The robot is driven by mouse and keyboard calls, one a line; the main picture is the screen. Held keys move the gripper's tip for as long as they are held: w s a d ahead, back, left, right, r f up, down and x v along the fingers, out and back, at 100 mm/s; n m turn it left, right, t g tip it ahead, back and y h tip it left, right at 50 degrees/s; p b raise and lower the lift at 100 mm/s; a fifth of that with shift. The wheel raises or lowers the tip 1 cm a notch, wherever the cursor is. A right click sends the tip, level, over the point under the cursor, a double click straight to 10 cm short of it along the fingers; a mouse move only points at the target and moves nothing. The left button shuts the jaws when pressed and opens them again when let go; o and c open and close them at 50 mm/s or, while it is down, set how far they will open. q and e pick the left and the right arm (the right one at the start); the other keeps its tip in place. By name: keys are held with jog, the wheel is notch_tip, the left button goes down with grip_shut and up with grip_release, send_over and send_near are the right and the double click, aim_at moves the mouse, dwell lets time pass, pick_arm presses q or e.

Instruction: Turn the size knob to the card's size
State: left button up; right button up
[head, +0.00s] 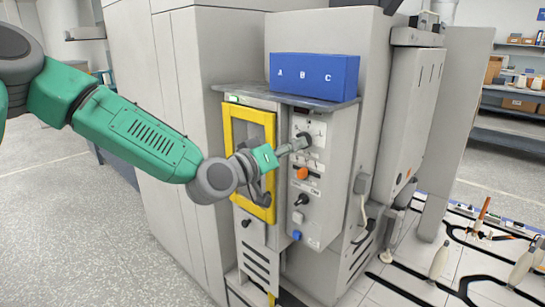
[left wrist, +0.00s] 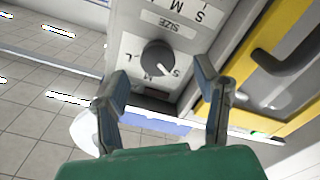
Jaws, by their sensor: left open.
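The size knob (left wrist: 157,57) is dark and round, on the grey machine's panel, under a plate reading SIZE. In the left wrist view its white pointer mark is directed to the lower right, toward the letter S. The letters L and M also stand around it. My left gripper (left wrist: 160,78) is open, its two fingers apart on either side of the knob's near side; I cannot tell whether they touch it. In the head view the gripper (head: 298,145) is at the upper panel and partly covers the knob. I cannot make out a size card. My right gripper is not in view.
A yellow-framed door (head: 229,150) with a handle is left of the panel. An orange knob (head: 302,174), a black knob (head: 301,199) and a blue button (head: 296,235) sit lower. A blue box (head: 314,78) marked A, B, C stands on the shelf above. Bobbins stand at right.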

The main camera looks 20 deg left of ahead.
pick_arm(q)
jog(key=v, duration=0.7)
jog(key=shift+a+f, duration=0.1)
